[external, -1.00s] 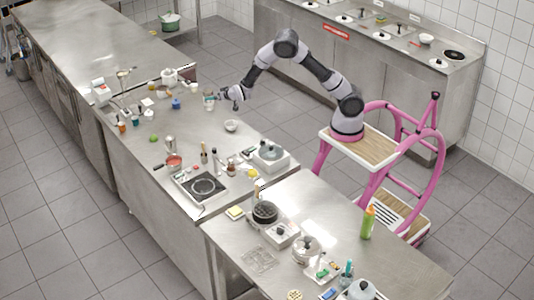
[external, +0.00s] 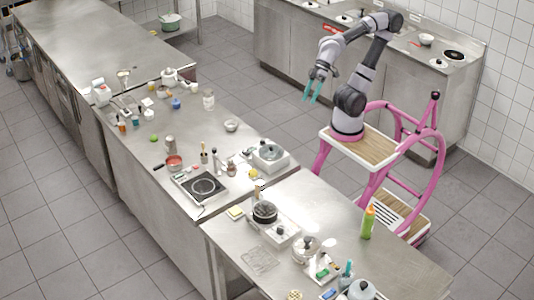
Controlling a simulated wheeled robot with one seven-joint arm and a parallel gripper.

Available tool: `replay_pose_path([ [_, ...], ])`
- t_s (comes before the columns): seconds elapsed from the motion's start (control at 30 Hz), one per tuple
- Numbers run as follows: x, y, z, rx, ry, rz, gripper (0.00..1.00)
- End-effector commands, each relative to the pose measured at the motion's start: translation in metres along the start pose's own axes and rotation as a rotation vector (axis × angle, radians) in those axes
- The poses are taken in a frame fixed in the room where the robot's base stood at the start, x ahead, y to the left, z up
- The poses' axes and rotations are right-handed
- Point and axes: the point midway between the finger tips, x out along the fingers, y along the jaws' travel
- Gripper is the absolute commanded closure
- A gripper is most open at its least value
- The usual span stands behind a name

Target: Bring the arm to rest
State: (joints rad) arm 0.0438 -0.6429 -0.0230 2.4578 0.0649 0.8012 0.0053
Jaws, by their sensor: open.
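My gripper (external: 312,91) hangs over the floor aisle between the long steel counter and the back counter. Its teal fingers point down, spread apart, with nothing between them. My arm is folded up and back above my pink cart base. The gripper is clear of both counters and touches nothing that I can see.
The long steel counter (external: 190,128) at left holds a clear jar (external: 208,99), a white bowl (external: 231,125), a red pan (external: 174,162) and a hot plate (external: 203,187). A green bottle (external: 368,222) stands on the near table. The back counter (external: 400,95) is behind my arm.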

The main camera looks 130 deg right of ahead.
Motion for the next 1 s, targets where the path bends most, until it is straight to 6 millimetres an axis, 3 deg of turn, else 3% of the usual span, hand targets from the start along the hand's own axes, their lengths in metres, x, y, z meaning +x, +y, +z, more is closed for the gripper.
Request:
replay_pose_path([
  [0.1, -0.015, -0.003, 0.031, -0.050, -0.033, -0.004, 0.00],
  [0.23, -0.020, -0.002, 0.044, -0.067, -0.051, -0.001, 0.00],
  [1.0, -0.020, -0.002, 0.044, -0.065, -0.052, -0.001, 0.00],
])
